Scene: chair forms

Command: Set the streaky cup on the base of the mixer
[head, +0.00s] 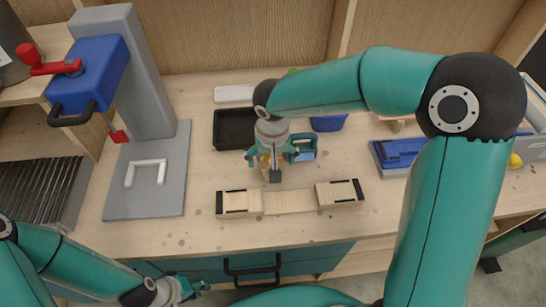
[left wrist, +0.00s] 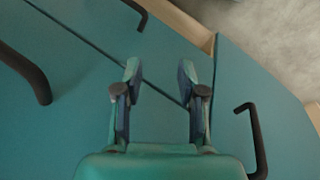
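The mixer is a grey stand with a blue head (head: 90,72) and a flat grey base (head: 150,197) at the left of the head view. A white U-shaped piece lies on the base. I cannot pick out the streaky cup for certain; my right arm and gripper hide part of the table. My right gripper (head: 277,156) points down over the middle of the table; seen from above, its grip and anything in it are unclear. My left gripper (head: 186,289) is low in front of the cabinet; the left wrist view shows its fingers (left wrist: 160,95) apart and empty.
A black tray (head: 234,129) and a blue container (head: 328,123) stand behind the right gripper. A wooden form with black ends (head: 290,200) lies in front. A blue tool (head: 398,153) lies at right. Teal cabinet fronts with dark handles (left wrist: 253,140) are close to my left gripper.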

